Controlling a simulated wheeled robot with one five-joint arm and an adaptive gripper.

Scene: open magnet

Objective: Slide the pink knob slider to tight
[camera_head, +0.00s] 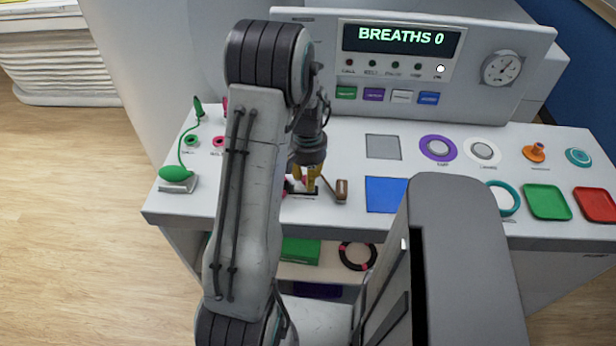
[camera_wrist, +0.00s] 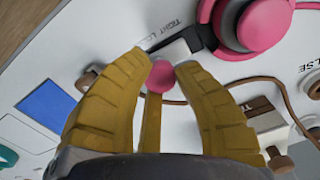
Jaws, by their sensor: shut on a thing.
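The pink knob (camera_wrist: 160,77) sits between the yellow fingertips of my gripper (camera_wrist: 162,64) in the wrist view, and the fingers are shut on it. A white block (camera_wrist: 170,52) lies just beyond the knob, and a dark slot (camera_wrist: 205,33) shows to its upper right. The slider's exact position along the slot cannot be told.
A large pink round part (camera_wrist: 250,24) stands close beyond the slot. A brown cord (camera_wrist: 270,78) curves near the right finger. A brown-handled part (camera_head: 341,189) stands right of my gripper. A blue square (camera_head: 385,194) lies farther right. The display (camera_head: 400,38) reads BREATHS 0.

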